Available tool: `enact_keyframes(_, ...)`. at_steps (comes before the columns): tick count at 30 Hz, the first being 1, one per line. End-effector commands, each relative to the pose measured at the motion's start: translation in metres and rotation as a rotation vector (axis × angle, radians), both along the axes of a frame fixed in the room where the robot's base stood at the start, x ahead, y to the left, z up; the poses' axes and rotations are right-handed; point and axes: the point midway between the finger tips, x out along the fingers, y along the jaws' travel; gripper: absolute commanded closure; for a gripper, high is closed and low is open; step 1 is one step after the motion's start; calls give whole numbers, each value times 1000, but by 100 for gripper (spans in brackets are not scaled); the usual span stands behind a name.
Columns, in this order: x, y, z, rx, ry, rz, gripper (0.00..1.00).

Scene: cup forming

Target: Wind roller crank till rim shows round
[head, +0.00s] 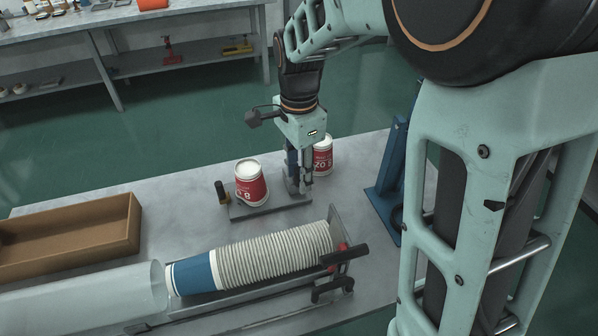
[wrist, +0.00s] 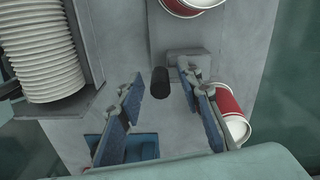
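A red and white cup (head: 251,186) sits on the grey plate of a small fixture (head: 262,209) on the table; its printing looks upside down. The cup also shows, cut off, at the top of the wrist view (wrist: 190,5). My gripper (head: 298,184) points down at the right end of this plate. In the wrist view its two blue-padded fingers (wrist: 158,82) are spread. A black cylindrical knob (wrist: 160,84), apparently the crank handle, lies between them with gaps on both sides. In the head view my gripper hides the knob. The rim's roundness cannot be judged.
A second red cup (head: 323,157) stands close behind my gripper. A stack of white cups (head: 275,255) lies in a rack in front. A brown tray (head: 70,235) is at left, a blue stand (head: 391,180) at right. Bare tabletop lies left of the fixture.

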Motion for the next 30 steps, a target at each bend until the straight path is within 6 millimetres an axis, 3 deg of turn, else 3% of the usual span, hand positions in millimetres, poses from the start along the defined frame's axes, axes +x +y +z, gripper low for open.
enact_keyframes(10,1,0,9,1,-3,0,67)
enact_keyframes(24,1,0,99,1,-3,0,67)
enact_keyframes(30,0,0,118,0,-1,0,67)
